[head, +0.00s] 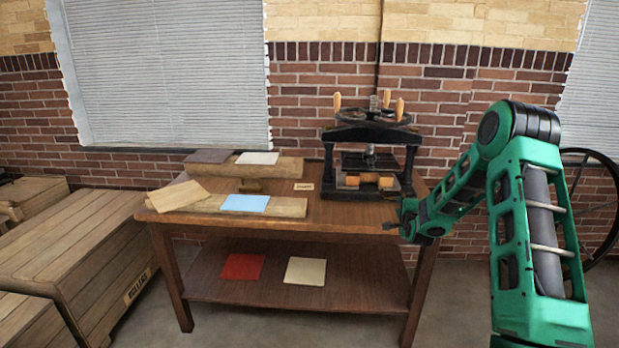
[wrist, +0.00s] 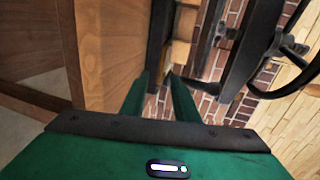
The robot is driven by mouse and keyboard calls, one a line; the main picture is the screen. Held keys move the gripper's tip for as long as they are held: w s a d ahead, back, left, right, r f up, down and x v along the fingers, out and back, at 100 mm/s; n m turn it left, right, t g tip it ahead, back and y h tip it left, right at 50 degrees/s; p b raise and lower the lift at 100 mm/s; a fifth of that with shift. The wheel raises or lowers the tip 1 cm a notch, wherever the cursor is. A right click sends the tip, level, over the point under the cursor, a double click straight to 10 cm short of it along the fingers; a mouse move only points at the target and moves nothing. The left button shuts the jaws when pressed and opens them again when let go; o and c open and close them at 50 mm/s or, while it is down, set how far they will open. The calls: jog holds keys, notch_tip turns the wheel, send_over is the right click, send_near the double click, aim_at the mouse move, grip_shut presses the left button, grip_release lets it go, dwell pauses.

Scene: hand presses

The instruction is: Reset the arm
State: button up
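My green arm reaches in from the right in the head view. My gripper (head: 394,216) is at the right front edge of the wooden table (head: 330,216), in front of and below the black hand press (head: 411,160). In the wrist view, the two green fingers of my gripper (wrist: 160,90) stand apart with nothing between them; brick wall shows through the gap. Part of the press (wrist: 245,50) is beyond the fingers on the right, and the brown table side fills the left.
Boards (head: 285,206) carry a blue sheet (head: 245,203) and a white sheet (head: 257,158) on the tabletop. Red (head: 243,267) and cream (head: 305,271) sheets lie on the lower shelf. Wooden crates (head: 85,250) stand left. A dark spoked wheel (head: 600,200) stands right, behind my arm.

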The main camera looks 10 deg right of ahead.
jog(key=shift+s+a+r, duration=0.1)
jog(key=shift+s+r, duration=0.1)
jog(key=s+a+r+n+g, duration=0.1)
jog(key=s+r+n+g, duration=0.2)
jog(key=s, duration=0.6)
jog(key=s+r+n+g, duration=0.3)
jog(key=s, duration=0.6)
jog(key=s+a+r+n+g, duration=0.1)
jog(key=s+r+n+g, duration=0.25)
jog(key=s, duration=0.45)
jog(key=s+a+n+g+y, duration=0.2)
jog(key=s+a, duration=0.3)
jog(key=s, duration=1.1)
jog(key=s+a+r+n+g+y, duration=0.1)
jog(key=s+a+n+g+y, duration=0.1)
jog(key=s, duration=1.5)
jog(key=a+n+g, duration=0.1)
jog(key=a, duration=0.1)
jog(key=shift+a+r, duration=0.3)
jog(key=shift+a, duration=0.1)
